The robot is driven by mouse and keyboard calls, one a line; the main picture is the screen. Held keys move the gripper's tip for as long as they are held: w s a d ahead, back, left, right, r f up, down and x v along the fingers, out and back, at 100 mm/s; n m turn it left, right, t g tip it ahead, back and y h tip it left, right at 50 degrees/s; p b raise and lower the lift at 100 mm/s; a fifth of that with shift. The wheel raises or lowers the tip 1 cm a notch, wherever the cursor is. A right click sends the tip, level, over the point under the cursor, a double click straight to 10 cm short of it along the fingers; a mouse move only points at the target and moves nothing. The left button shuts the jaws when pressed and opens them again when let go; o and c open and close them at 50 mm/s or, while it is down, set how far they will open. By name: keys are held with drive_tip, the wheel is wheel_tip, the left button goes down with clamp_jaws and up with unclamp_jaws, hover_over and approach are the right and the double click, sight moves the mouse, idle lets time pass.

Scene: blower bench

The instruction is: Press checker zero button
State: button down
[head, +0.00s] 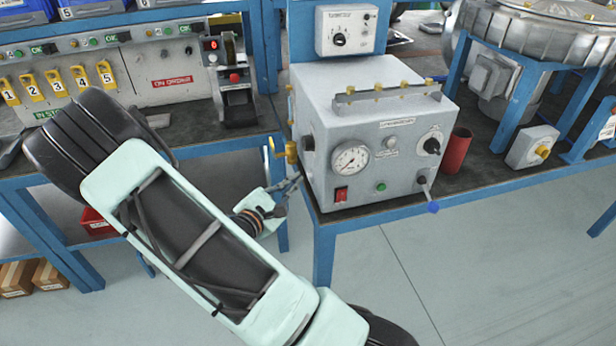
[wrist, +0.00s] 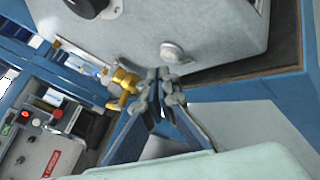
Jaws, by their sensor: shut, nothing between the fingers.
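The checker is a grey box with a pressure gauge (head: 350,160), a red switch (head: 341,194) and a green button (head: 381,186) on its front. In the wrist view, its grey wall (wrist: 215,30) has a round silver button-like part (wrist: 172,52). I cannot read which control is the zero button. My gripper (head: 296,182) is beside the box's lower left front corner, at the bench edge. In the wrist view my gripper (wrist: 161,80) is shut and empty, its tips just below the silver part; I cannot tell whether they touch it.
A brass valve (wrist: 125,84) sticks out close to my fingers; it also shows in the head view (head: 288,151). A blue-tipped lever (head: 430,197) and red cylinder (head: 456,150) are at the box's right. Open floor lies in front of the bench.

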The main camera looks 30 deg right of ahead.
drive_tip(key=shift+w+a, duration=0.25)
drive_tip(key=shift+a, duration=0.55)
drive_tip(key=shift+w+a, duration=0.2)
drive_tip(key=shift+a, duration=0.6)
drive_tip(key=shift+w+a, duration=0.25)
drive_tip(key=shift+a, duration=0.55)
